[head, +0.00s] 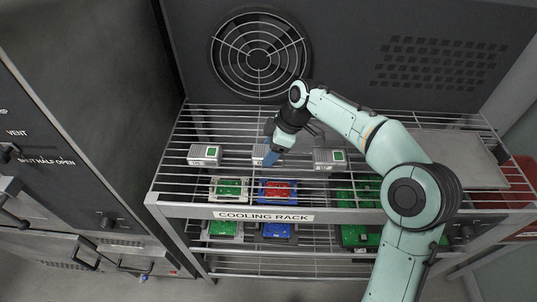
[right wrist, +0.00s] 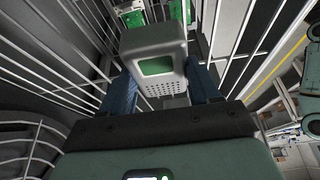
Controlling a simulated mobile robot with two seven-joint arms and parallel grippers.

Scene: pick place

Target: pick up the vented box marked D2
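Three small grey boxes with green panels stand in a row on the rack's top shelf: a left box (head: 205,154), a middle box (head: 259,153) and a right box (head: 329,157). No D2 mark is readable on any. My right gripper (head: 270,156) points down at the middle box and partly hides it. In the right wrist view, a grey box (right wrist: 155,62) with a green panel and small vent holes lies between the blue fingers of my right gripper (right wrist: 164,88). Whether both fingers press on it is unclear. My left gripper is not in view.
The wire cooling rack (head: 180,208) has a front rail and a lower level. Green, red and blue boards (head: 276,190) sit below the boxes. A grey flat plate (head: 455,160) lies at right. A round fan grille (head: 260,55) is behind. A dark cabinet (head: 80,120) stands left.

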